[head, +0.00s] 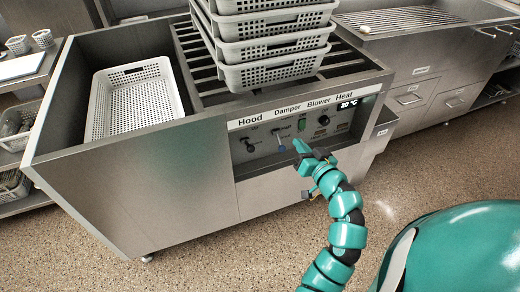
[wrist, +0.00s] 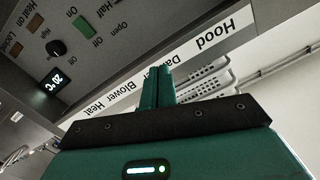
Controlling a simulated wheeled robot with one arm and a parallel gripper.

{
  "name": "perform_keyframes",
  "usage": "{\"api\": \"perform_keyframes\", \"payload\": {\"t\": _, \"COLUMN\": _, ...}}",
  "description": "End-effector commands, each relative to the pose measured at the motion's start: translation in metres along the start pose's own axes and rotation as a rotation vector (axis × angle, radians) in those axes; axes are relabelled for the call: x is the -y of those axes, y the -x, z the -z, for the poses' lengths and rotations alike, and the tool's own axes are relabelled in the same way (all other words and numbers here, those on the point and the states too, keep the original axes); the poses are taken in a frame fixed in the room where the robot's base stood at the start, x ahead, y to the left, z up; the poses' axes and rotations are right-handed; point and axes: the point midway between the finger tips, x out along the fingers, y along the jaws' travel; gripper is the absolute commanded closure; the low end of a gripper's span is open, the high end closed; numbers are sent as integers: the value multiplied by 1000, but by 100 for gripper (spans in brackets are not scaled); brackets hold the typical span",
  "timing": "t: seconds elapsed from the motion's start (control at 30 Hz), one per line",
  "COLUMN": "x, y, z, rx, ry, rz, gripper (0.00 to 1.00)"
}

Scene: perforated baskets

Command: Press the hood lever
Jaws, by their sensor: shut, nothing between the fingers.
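The control panel is on the front of the steel counter, under a white strip (head: 290,104) reading Hood, Damper, Blower, Heat. Below Hood is a small black control (head: 247,145); whether it is a lever or a knob is too small to tell. Below Damper is a lever with a blue end (head: 281,147). My teal gripper (head: 297,145) is shut and empty, just right of the blue-ended lever; contact cannot be told. In the wrist view my shut fingers (wrist: 156,86) cover part of the strip (wrist: 210,38), which appears upside down. The Hood control is not visible there.
A green switch (head: 301,122), a black knob (head: 323,119) and a temperature display (head: 347,104) are on the panel's right. Stacked perforated baskets (head: 275,45) stand on the rack above. Another basket (head: 135,100) sits in the left basin. Floor in front is clear.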

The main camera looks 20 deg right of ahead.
Motion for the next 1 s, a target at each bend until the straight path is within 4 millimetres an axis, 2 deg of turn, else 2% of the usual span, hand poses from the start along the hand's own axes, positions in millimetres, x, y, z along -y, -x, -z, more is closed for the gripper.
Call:
{"api": "perform_keyframes", "payload": {"t": 0.1, "x": 17, "y": -3, "z": -25, "rx": 101, "ry": 27, "rz": 65, "gripper": 100}}
{"api": "perform_keyframes", "payload": {"t": 0.3, "x": 26, "y": -2, "z": -47, "rx": 185, "ry": 62, "rz": 116, "gripper": 100}}
{"api": "perform_keyframes", "payload": {"t": 0.77, "x": 25, "y": -7, "z": -47, "rx": 181, "ry": 74, "rz": 116, "gripper": 100}}
{"api": "perform_keyframes", "payload": {"t": 1.0, "x": 30, "y": -40, "z": -53, "rx": 183, "ry": 75, "rz": 118, "gripper": 100}}
